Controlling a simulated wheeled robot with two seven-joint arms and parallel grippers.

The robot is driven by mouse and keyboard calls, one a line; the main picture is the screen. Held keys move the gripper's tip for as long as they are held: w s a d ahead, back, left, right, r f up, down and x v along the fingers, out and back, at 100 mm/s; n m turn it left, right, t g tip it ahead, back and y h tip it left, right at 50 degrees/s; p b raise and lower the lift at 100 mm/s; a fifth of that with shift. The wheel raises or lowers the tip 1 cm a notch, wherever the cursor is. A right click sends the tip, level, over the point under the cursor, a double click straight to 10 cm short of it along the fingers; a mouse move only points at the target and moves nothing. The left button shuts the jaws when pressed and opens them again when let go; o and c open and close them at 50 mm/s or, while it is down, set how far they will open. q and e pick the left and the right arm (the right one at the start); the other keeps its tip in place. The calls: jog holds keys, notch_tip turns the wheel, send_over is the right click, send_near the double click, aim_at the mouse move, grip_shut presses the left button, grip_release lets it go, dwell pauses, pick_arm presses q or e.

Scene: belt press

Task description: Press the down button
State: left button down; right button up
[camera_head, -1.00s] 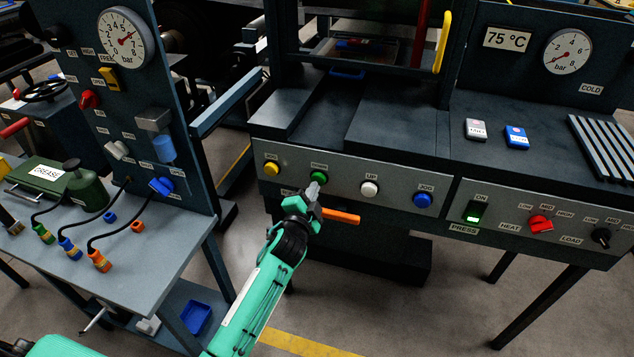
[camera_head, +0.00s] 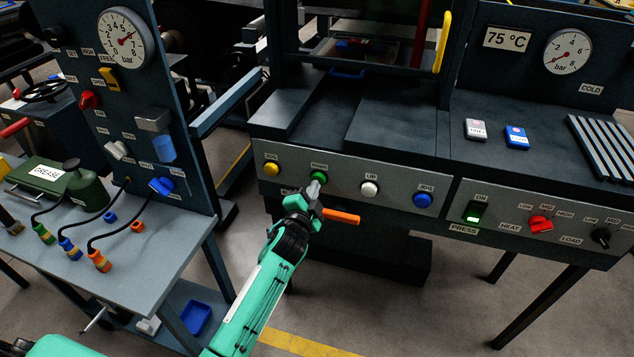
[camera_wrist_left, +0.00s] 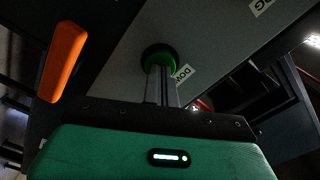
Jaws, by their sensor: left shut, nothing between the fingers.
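The down button is the green button (camera_head: 318,177) on the press's front panel, under a "DOWN" label. It also shows in the wrist view as a dark green disc (camera_wrist_left: 158,55), beside a partly hidden label starting "DO". My left gripper (camera_head: 315,186) is shut and empty, with its fingertips right at the green button, covering its lower part. In the wrist view the closed fingers (camera_wrist_left: 160,80) end over the button's face; I cannot tell whether the button is pushed in. My right gripper is not in view.
On the same panel are a yellow button (camera_head: 271,169), a white "UP" button (camera_head: 370,189) and a blue "JOG" button (camera_head: 422,200). An orange handle (camera_head: 341,216) sticks out just right of my left gripper. A bench with hoses (camera_head: 150,262) stands at left.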

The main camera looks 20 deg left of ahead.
pick_arm(q)
jog(key=shift+w, duration=0.55)
dwell(0.6)
jog(key=shift+s, duration=0.15)
jog(key=s+p, duration=0.1)
jog(key=s, duration=0.4)
jog(key=shift+s+a+p, duration=0.1)
jog(key=shift+s+p, duration=0.05)
jog(key=shift+p, duration=0.2)
dwell(0.9)
